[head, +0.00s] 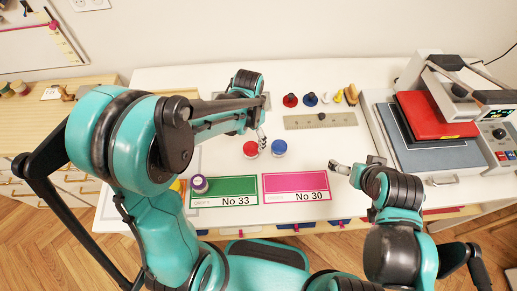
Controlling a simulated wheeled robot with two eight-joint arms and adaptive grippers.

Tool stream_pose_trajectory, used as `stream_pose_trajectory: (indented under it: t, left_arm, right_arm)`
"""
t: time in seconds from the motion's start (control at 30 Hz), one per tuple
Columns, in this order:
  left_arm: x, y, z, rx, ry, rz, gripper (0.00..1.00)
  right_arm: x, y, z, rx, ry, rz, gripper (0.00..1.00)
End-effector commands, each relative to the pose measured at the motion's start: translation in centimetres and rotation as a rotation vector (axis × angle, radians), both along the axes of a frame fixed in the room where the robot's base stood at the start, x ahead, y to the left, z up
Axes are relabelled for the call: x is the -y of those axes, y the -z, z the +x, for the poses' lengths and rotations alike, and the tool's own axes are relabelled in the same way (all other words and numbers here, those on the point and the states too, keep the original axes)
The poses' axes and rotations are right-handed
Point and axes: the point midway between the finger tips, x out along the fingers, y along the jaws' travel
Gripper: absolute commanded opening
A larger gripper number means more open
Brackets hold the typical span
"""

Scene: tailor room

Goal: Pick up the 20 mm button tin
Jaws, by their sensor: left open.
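Several small round tins are in the head view; their size labels are too small to read, so I cannot tell which is the 20 mm button tin. A red-lidded tin (250,149) and a blue-lidded tin (279,148) stand side by side on the white table. A purple-lidded tin (199,185) stands at the left end of the green card. My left gripper (263,141) is open, just above and between the red and blue tins. My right gripper (335,167) is over the table, right of the tins; its jaw state is unclear.
A green card marked No 33 (224,186) and a pink card marked No 30 (296,182) lie at the front. A metal ruler (320,120) lies behind. A heat press (430,120) fills the right side. A yellow item (178,187) is partly hidden by my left arm.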

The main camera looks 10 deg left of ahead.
Motion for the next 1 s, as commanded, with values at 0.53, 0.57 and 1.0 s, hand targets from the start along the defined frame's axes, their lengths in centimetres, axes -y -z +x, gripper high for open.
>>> stream_pose_trajectory:
  t: [0.53, 0.57, 1.0]
  left_arm:
    - [0.1, 6.0, -0.6, 0.002, -0.002, 0.0, 0.72]
    - [0.1, 6.0, -0.6, 0.002, -0.002, 0.0, 0.72]
    - [0.1, 5.9, -0.5, 0.002, -0.002, 0.0, 0.16]
  right_arm:
    - [0.0, 2.2, 0.0, 0.0, 0.0, 0.0, 1.0]
    - [0.0, 2.2, 0.0, 0.0, 0.0, 0.0, 1.0]
    - [0.0, 2.2, 0.0, 0.0, 0.0, 0.0, 1.0]
